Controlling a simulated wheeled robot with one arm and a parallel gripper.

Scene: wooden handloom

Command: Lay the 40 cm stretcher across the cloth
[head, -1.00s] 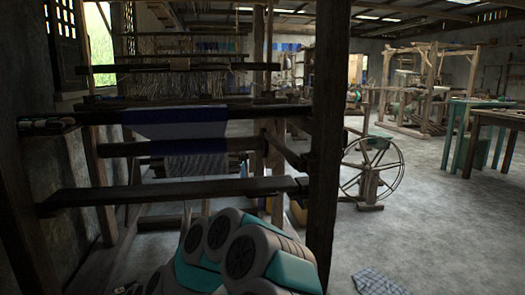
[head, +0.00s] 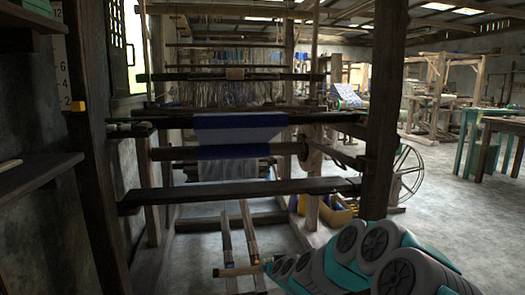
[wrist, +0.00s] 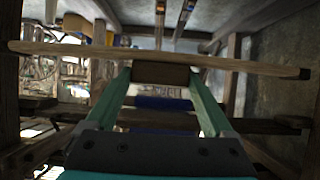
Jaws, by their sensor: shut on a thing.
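In the head view a stick with a dark end (head: 240,270), likely the same stretcher, pokes out left of my arm, low in front of the loom. My gripper is hidden there. The cloth (head: 240,135), white and blue bands, lies over the loom's front beam and hangs down behind the bench board, apart from the stick.
The loom's bench board (head: 240,193) and cloth beam (head: 225,153) cross in front. A thick post (head: 385,100) stands right, with a spinning wheel (head: 408,178) behind it. A shelf (head: 35,172) and a numbered scale (head: 62,60) are at left. Floor at right is open.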

